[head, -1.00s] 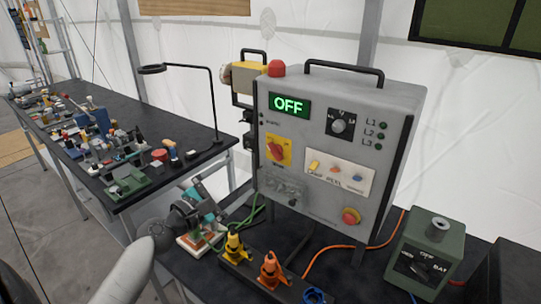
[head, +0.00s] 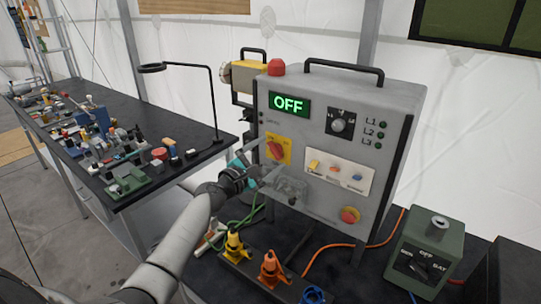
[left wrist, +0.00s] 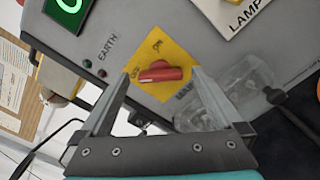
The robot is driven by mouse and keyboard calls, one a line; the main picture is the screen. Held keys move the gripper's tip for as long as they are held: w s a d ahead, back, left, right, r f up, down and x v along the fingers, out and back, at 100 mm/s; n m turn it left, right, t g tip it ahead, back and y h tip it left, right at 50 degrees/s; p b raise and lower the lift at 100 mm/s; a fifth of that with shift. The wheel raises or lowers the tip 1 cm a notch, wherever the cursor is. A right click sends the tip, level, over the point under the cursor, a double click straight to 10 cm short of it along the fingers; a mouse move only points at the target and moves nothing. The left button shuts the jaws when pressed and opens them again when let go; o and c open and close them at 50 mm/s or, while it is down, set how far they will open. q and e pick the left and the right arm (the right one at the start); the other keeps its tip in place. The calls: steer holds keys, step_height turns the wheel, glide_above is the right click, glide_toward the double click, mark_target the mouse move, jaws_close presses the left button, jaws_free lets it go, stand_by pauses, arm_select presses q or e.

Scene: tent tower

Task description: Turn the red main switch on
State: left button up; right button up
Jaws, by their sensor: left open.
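The red main switch (head: 276,150) is a rotary handle on a yellow plate (head: 287,143) on the front of the grey control box (head: 385,165). The green display (head: 289,104) above it reads OFF. In the left wrist view the red switch (left wrist: 160,73) lies crosswise between the fingertips. My left gripper (head: 262,158) is open in front of the switch, with one finger at each side of the red handle. I cannot tell whether either finger touches it. My right gripper is not in view.
A clear cover (head: 290,188) sits just below the switch. A red knob (head: 350,215) is lower right on the box. Yellow (head: 234,245) and orange plugs (head: 270,268) stand in front. A green battery box (head: 425,255) is at the right. A cluttered table (head: 190,170) stands left.

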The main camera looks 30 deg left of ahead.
arm_select(q)
steer(key=shift+w, duration=0.45)
steer(key=shift+c, duration=0.2)
steer(key=c, duration=1.3)
steer(key=shift+o, duration=0.2)
